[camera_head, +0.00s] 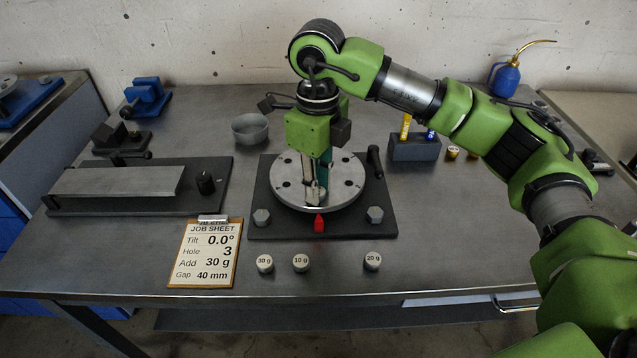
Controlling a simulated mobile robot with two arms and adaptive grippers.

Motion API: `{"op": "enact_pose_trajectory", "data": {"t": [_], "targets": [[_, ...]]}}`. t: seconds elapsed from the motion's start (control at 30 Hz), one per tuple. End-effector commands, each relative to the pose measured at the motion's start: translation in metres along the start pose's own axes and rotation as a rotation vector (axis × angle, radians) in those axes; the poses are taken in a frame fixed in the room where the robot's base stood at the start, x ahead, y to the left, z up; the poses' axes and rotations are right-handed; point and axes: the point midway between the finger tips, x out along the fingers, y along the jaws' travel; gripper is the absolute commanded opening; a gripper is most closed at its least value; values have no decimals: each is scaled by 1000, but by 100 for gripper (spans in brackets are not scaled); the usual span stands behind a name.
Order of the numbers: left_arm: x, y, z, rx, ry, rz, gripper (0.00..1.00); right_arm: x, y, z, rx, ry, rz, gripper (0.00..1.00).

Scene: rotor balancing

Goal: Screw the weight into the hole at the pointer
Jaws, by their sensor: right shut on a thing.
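The round metal rotor disc (345,180) lies flat on a dark base plate (262,200). Several dark holes show around the disc. The red pointer (319,223) stands at the front edge of the disc. My right gripper (315,188) points straight down over the front part of the disc, just behind the pointer. It is shut on a small grey weight (314,195) at the disc's surface. The fingers partly hide it, and I cannot read a label or see how deep it sits. My left gripper is not in view.
Three loose weights stand in front of the base: 30 g (265,263), 10 g (300,262) and 20 g (372,261). A job sheet (206,254) reads hole 3, add 30 g. A grey bowl (250,128) and a block holder (414,148) stand behind.

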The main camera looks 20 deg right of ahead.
Motion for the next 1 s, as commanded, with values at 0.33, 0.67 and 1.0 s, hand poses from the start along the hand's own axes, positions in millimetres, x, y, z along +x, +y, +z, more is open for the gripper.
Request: {"op": "enact_pose_trajectory", "data": {"t": [0.33, 0.67, 1.0], "targets": [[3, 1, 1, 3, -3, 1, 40, 5, 0, -2, 66, 8, 2, 0], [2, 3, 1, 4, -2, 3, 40, 6, 1, -2, 489, 10, 0, 0], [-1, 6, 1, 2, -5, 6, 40, 6, 1, -3, 929, 12, -2, 0]]}}
